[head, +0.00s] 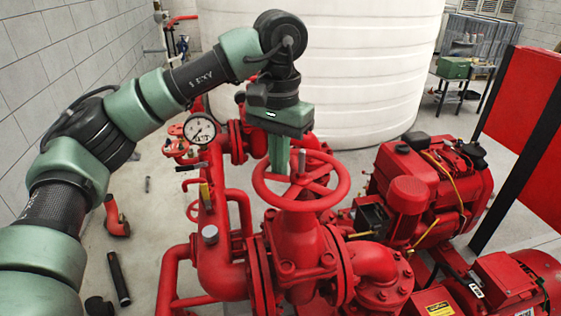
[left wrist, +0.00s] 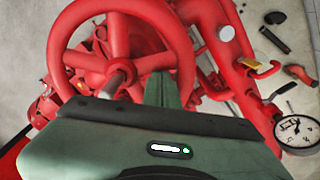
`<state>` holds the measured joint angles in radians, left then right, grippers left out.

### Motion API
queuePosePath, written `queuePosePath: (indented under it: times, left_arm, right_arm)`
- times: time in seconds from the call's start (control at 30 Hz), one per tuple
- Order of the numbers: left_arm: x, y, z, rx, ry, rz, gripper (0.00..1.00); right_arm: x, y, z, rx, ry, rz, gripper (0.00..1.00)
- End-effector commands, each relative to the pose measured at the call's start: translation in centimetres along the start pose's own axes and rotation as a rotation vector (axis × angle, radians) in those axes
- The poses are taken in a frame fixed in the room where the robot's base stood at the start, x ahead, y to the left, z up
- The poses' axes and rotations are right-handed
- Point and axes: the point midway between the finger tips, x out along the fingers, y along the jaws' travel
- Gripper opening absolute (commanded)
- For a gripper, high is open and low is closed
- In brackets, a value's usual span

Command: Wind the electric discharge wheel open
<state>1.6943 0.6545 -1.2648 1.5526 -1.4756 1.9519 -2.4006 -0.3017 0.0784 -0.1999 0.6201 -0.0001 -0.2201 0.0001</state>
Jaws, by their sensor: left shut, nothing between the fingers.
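The red discharge handwheel (head: 331,190) sits on top of the red valve in the middle of the head view, with its stem standing up through the hub. In the left wrist view the wheel (left wrist: 187,62) fills the upper left, with its spokes and hub showing. My left gripper (head: 279,172) points down at the wheel's left far side, its green fingers shut with nothing between them. In the left wrist view the gripper (left wrist: 160,90) overlaps the rim; I cannot tell whether it touches. My right gripper is not in view.
A pressure gauge (head: 199,129) stands left of the wheel. A red engine (head: 430,185) is at the right, and a white tank (head: 330,60) is behind. Loose pipe pieces, including a black pipe (head: 119,279), lie on the floor at left. A red panel (head: 520,100) stands far right.

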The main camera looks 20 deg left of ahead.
Motion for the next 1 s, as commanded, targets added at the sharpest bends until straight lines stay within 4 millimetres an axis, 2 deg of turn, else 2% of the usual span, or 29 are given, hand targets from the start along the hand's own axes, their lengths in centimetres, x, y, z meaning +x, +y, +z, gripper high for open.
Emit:
queuePosePath:
  times: [0.13, 0.4, 0.8, 1.0]
  left_arm:
    - [-0.5, 0.1, -0.2, 0.001, 0.001, 0.001, 0.0]
    - [-3.3, 0.1, -0.3, 0.001, 0.002, 0.001, 0.0]
    - [-7.0, 0.1, -0.3, 0.002, 0.004, 0.001, 0.0]
    - [-8.0, 0.1, -0.3, 0.001, 0.002, 0.001, 0.0]
  right_arm:
    - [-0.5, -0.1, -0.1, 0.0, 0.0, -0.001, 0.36]
    - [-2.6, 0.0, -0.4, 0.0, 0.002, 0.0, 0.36]
    - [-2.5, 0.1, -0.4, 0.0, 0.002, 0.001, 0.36]
    - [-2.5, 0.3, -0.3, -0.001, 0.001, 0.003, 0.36]
